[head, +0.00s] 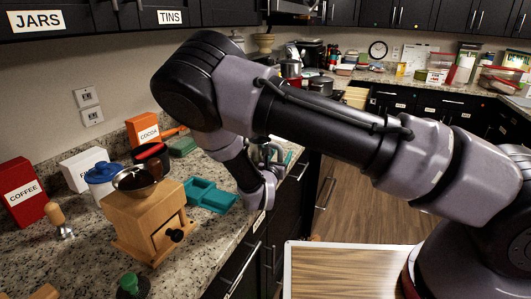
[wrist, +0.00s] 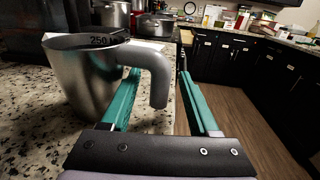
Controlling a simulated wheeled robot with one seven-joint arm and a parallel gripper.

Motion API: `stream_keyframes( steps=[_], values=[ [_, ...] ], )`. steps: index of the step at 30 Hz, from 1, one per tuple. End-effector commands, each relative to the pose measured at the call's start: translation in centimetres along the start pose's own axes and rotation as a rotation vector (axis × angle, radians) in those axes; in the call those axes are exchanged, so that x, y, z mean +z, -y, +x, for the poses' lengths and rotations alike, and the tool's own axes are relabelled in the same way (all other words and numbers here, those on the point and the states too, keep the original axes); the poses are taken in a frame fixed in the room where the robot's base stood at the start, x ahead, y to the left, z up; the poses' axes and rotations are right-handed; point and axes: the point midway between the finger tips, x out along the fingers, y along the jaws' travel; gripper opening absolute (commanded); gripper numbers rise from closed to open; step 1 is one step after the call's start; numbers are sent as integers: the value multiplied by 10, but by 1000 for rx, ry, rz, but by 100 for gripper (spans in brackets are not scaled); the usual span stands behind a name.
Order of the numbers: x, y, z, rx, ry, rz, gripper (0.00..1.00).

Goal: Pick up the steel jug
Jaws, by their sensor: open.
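The steel jug (wrist: 82,85) stands on the speckled counter at the left of the wrist view, upright, with "250" marked near its rim. Its curved handle (wrist: 158,78) points right and shows between the two teal fingers of my gripper (wrist: 160,92). The gripper is open, with the left finger by the jug's side and the right finger apart from the handle, over the counter edge. In the head view my gripper (head: 274,156) is at the counter's front edge, mostly hidden by my arm. The jug is hard to make out there.
A wooden coffee grinder (head: 147,220), a teal tray (head: 207,196), a blue-lidded pot (head: 101,180) and a cocoa box (head: 146,130) crowd the counter left of my arm. Pots (wrist: 155,25) stand farther back. Open floor (head: 345,205) lies right of the counter.

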Motion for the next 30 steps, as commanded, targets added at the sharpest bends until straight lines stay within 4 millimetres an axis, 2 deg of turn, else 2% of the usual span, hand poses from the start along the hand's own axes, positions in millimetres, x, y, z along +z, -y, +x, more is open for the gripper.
stream_keyframes(
  steps=[1, 5, 6, 30],
  values=[
    [0, 0, 0, 0, 0, 0, 57],
    [0, 0, 0, 0, 0, 0, 8],
    [0, 0, 0, 0, 0, 0, 0],
    [0, 0, 0, 0, 0, 1, 0]
  ],
)
